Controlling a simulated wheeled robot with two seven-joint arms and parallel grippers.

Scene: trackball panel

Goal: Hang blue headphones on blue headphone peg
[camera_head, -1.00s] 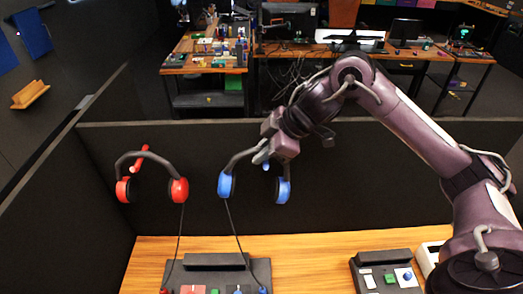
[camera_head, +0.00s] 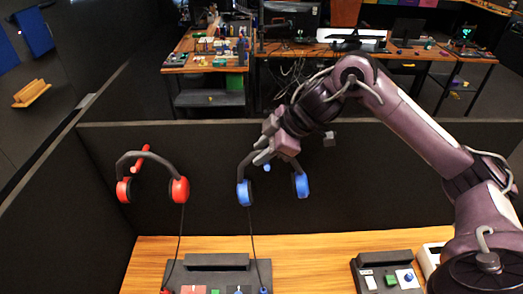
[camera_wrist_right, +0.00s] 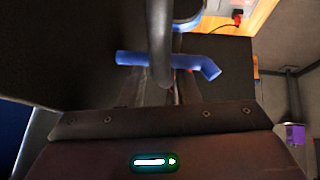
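The blue headphones (camera_head: 300,186), with a grey band and blue cups, are in front of the dark panel in the head view. My right gripper (camera_head: 264,155) is at the top of their band and appears shut on it. The blue peg (camera_head: 267,168) shows only as a small blue tip below the gripper. In the right wrist view the peg (camera_wrist_right: 137,58) lies crosswise with a bent end at right, and the grey band (camera_wrist_right: 160,35) passes in front of it. Contact between band and peg cannot be told. My left gripper is not in view.
Red headphones (camera_head: 179,190) are by a red peg (camera_head: 140,160) on the panel (camera_head: 400,160), left of the blue ones. A cord runs from the blue headphones to a dark control box (camera_head: 217,262) on the wooden table (camera_head: 310,262). A smaller control box (camera_head: 375,262) stands at right.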

